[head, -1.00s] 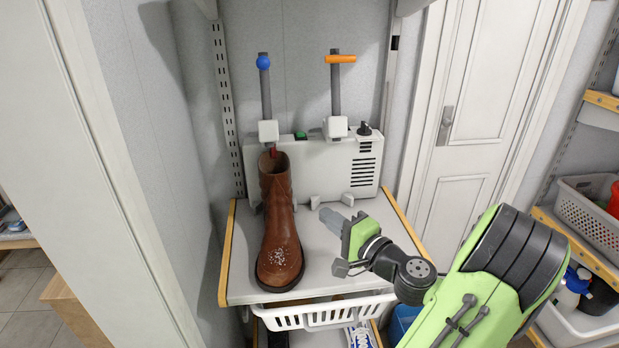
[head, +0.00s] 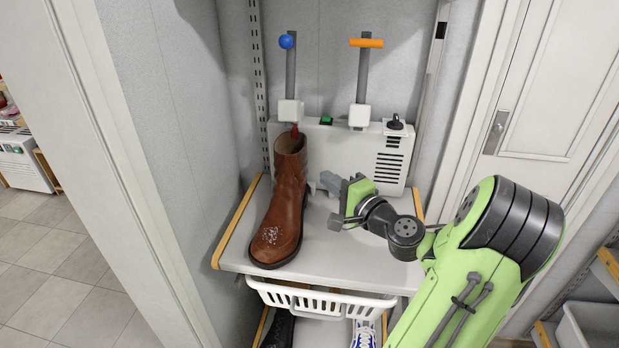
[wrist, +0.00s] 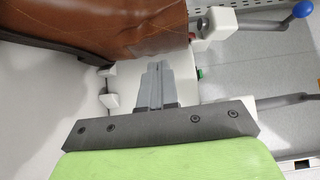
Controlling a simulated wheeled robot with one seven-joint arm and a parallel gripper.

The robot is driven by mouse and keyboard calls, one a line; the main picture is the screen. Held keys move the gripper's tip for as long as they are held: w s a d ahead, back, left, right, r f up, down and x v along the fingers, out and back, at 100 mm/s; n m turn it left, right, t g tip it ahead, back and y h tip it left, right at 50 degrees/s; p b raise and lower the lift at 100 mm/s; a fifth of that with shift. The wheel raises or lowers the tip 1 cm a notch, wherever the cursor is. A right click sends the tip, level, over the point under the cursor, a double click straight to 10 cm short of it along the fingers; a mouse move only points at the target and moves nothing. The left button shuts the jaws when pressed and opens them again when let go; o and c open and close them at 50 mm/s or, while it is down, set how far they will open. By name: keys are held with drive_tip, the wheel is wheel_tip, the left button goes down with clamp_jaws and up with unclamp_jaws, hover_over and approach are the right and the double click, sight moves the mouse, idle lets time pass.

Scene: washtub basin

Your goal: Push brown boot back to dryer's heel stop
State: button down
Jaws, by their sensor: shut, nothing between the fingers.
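The brown boot (head: 284,205) stands upright on the shelf with its toe toward me and pale specks on the toe. The white dryer (head: 341,150) stands behind it against the back wall; the boot's shaft top is in front of the dryer's left side. My gripper (head: 328,182) is shut and empty, just right of the boot's shaft, in front of the dryer. In the wrist view the shut fingers (wrist: 155,85) are below the boot (wrist: 120,27), with a visible gap. Small white stops (wrist: 108,100) show beside the boot. The heel's contact with a stop is hidden.
Two posts rise above the dryer, with a blue ball (head: 287,41) and an orange bar (head: 366,43). A white basket (head: 320,298) and other shoes sit below. A side wall stands close left.

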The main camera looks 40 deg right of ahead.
sight(296, 172)
drive_tip(key=w, duration=0.1)
drive_tip(key=w+a, duration=0.2)
drive_tip(key=w, duration=0.1)
drive_tip(key=shift+b, duration=0.3)
drive_tip(key=shift+w+a, duration=0.15)
drive_tip(key=shift+w, duration=0.2)
drive_tip(key=shift+w+a, duration=0.55)
drive_tip(key=shift+w, duration=0.05)
